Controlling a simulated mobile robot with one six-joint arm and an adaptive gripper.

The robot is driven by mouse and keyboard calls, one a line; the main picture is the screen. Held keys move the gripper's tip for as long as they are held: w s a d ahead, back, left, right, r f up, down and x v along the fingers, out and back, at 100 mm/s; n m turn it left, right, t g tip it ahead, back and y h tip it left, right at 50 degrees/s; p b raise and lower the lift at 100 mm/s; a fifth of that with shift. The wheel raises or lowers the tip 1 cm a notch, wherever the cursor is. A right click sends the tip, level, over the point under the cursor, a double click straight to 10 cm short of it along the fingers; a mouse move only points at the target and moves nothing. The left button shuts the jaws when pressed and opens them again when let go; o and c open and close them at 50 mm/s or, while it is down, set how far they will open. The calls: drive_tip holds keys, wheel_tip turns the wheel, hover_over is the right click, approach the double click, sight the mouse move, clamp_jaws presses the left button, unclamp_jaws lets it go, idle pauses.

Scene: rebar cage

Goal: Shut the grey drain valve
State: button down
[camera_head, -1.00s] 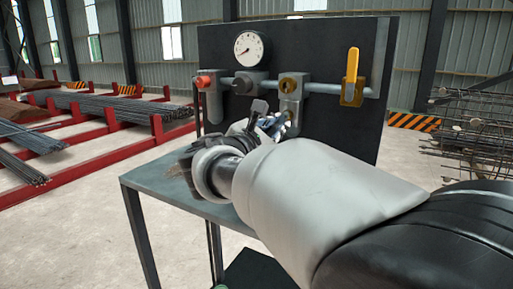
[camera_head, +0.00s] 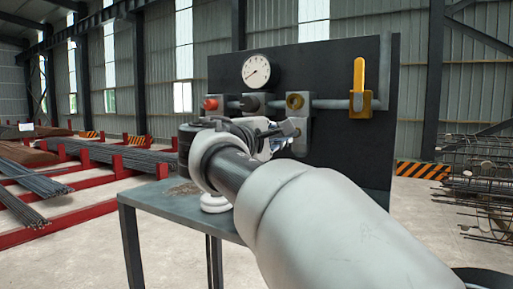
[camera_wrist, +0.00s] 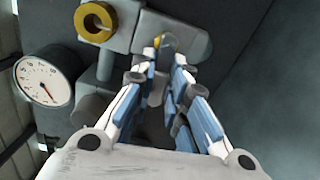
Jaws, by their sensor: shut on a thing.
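The grey drain valve (camera_wrist: 168,42) shows in the wrist view as a small rounded grey end beside a brass collar, at my fingertips. My gripper (camera_wrist: 161,60) reaches up to it, and its two blue-and-white fingers converge there, shut on the valve. In the head view my gripper (camera_head: 290,132) is at the lower part of the grey block (camera_head: 300,122) under the brass fitting (camera_head: 294,101). My arm and fingers hide most of the valve there, so its exact handle angle cannot be told.
A dark panel carries a round gauge (camera_head: 256,70), a red knob (camera_head: 211,104) and a yellow upright lever (camera_head: 358,78) on a horizontal pipe. A grey bench (camera_head: 140,197) stands below. Red racks with rebar (camera_head: 120,155) are at left, rebar cages (camera_head: 480,165) at right.

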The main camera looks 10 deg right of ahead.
drive_tip(key=shift+r+m+b, duration=0.15)
drive_tip(key=shift+m+b, duration=0.15)
drive_tip(key=shift+m, duration=0.2)
drive_tip(key=shift+r, duration=0.1)
drive_tip(key=c, duration=1.6)
unclamp_jaws()
drive_tip(key=shift+o, duration=0.2)
drive_tip(key=v, duration=1.2)
